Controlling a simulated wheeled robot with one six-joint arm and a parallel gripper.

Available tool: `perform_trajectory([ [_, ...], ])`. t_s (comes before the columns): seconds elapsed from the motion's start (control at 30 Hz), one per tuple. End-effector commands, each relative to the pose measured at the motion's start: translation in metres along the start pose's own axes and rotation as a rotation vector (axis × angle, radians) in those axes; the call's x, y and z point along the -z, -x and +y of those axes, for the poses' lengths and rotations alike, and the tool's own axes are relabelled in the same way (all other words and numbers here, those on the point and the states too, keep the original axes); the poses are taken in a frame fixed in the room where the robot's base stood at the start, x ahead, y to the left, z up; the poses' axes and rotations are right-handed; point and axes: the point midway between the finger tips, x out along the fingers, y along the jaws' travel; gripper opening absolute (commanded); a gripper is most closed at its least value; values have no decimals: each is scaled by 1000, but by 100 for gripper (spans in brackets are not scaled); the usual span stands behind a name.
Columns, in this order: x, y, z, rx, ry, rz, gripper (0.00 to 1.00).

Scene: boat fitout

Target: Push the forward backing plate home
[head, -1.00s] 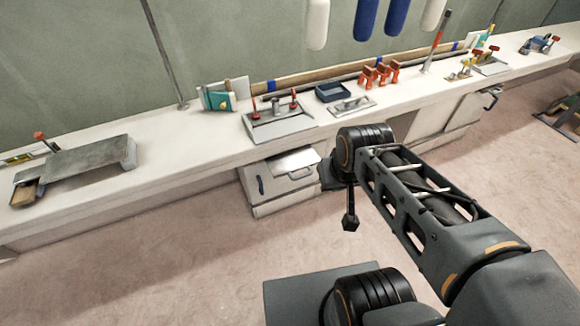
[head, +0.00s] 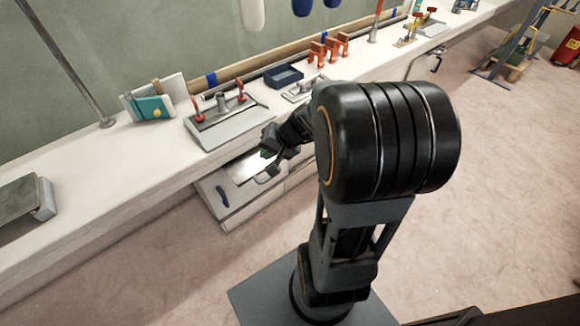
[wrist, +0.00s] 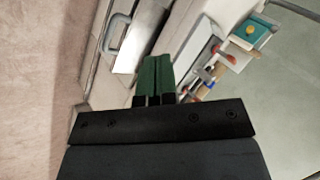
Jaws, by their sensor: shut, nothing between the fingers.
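My gripper (head: 268,154) is in front of the bench edge, over a shiny pale panel (head: 247,167) that projects from the cabinet under the bench. Its green fingers are shut and empty in the wrist view (wrist: 154,80). A grey fixture (head: 225,120) with two red-topped uprights and a grey post stands on the bench, behind and left of the gripper. It also shows right of the fingers in the wrist view (wrist: 198,65). I cannot tell which part is the forward backing plate. The fingers look apart from the fixture.
A teal item (head: 153,108) stands left of the fixture. A blue tray (head: 283,76) and orange clamps (head: 328,47) stand to its right. A grey block (head: 25,205) lies far left on the bench. The cabinet handle (wrist: 117,35) sticks out. The floor in front is open.

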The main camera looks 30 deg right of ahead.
Motion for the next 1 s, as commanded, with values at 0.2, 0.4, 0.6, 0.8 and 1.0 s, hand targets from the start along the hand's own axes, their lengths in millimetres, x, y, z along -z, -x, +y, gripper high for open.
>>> perform_trajectory([
  [0.2,64,-66,121,103,-389,220,0],
  [0.4,89,-83,195,115,-594,364,0],
  [0.6,100,-97,221,112,-661,412,0],
  [0.8,113,-128,222,113,-662,412,0],
  [1.0,129,-163,222,112,-661,412,0],
])
